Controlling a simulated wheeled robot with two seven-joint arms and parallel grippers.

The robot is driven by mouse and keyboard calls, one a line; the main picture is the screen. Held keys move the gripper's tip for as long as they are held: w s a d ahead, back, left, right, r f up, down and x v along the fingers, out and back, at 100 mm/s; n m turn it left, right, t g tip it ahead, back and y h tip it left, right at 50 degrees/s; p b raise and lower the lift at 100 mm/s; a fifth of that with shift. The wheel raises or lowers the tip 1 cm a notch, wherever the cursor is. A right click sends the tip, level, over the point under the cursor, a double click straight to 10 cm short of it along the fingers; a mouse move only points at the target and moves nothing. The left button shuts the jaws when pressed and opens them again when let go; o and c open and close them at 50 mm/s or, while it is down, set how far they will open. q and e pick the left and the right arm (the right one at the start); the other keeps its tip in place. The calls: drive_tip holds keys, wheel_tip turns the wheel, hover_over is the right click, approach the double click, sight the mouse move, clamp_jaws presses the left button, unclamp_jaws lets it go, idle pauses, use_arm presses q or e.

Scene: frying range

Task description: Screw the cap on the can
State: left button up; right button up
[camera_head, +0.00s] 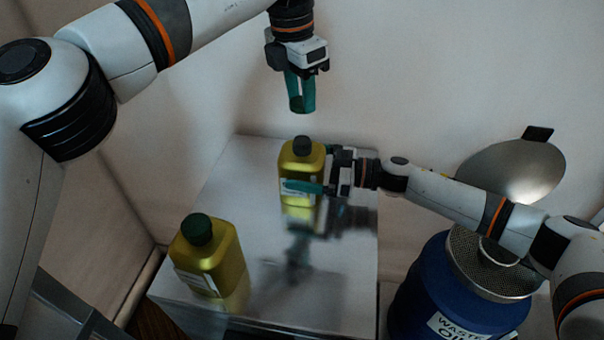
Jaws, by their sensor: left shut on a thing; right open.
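A yellow-green can (291,165) with a dark top stands upright near the back of the steel table. Whether that dark top is a bare neck or a cap I cannot tell. My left gripper (301,106) points down above this can, with a clear gap between them. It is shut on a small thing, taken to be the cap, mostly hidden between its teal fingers. My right gripper (316,170) comes from the right and is open at the can's side. One teal finger passes in front of the can; the other is hidden.
A second yellow-green can (222,261) with a dark green cap (197,229) stands at the table's front left. A blue waste oil drum (425,290) with a mesh top and raised lid (515,172) is at the right. The steel table (255,215) is clear between the cans.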

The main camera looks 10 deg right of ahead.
drive_tip(key=shift+c, duration=0.3)
drive_tip(key=c, duration=1.2)
use_arm(q)
hover_over(303, 139)
drive_tip(key=shift+s+a+f, duration=0.1)
drive_tip(key=shift+a+f, duration=0.05)
drive_tip(key=shift+f, duration=1.1)
drive_tip(key=shift+a+f, duration=0.1)
drive_tip(key=shift+f, duration=1.15)
drive_tip(key=shift+f, duration=0.9)
drive_tip(key=shift+f, duration=0.5)
